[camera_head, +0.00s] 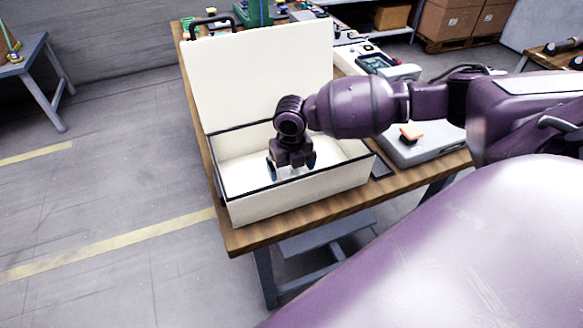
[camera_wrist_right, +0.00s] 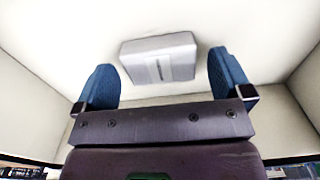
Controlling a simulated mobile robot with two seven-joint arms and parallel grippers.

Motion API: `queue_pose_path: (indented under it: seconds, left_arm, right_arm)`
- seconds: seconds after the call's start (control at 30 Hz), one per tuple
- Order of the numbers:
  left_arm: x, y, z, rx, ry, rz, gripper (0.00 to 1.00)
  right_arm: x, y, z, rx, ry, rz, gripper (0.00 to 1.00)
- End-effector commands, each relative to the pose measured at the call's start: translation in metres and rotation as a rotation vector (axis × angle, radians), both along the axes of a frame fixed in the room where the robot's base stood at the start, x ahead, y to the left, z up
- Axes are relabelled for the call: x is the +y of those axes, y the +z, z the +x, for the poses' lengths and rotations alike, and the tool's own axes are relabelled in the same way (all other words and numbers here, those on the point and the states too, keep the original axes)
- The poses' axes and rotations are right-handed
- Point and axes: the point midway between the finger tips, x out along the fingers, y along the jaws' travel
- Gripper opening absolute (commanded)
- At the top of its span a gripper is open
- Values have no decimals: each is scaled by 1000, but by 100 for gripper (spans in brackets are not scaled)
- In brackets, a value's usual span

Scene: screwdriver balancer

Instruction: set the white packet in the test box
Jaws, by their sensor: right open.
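The test box (camera_head: 300,196) is a white case with dark rim edges, standing open on the wooden table with its lid raised at the back. My right gripper (camera_head: 291,171) reaches down inside the box, its fingers apart. In the right wrist view, the white packet (camera_wrist_right: 158,59) lies flat on the box's pale floor, just beyond the open fingers (camera_wrist_right: 165,85). The packet appears apart from both fingers. In the head view the packet is hidden or cannot be made out. My left gripper is not in view.
The box walls surround the right gripper closely, and the raised lid (camera_head: 262,75) stands behind it. A grey case (camera_head: 425,148) with an orange-topped item (camera_head: 411,133) sits right of the box. A dark flat item (camera_head: 382,166) lies beside the box. Cardboard boxes (camera_head: 450,20) stand at the back.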

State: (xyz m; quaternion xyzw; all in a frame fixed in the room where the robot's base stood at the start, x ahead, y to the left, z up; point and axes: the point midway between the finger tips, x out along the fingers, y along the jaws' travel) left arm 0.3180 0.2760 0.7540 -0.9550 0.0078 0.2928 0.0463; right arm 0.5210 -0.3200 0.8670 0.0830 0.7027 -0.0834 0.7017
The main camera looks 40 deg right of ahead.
Motion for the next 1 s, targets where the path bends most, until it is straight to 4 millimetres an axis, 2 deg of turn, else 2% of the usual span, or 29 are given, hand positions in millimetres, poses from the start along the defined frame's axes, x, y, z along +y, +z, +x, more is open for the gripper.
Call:
queue_pose_path:
  seconds: [0.27,0.53,0.73,1.0]
  left_arm:
    - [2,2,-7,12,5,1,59]
    - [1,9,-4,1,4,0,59]
    - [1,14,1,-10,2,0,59]
    - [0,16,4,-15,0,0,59]
  right_arm:
    - [0,51,1,-5,1,-1,97]
    - [0,97,0,-4,0,-1,97]
    - [0,114,1,-2,0,0,97]
    - [0,117,0,-1,0,0,97]
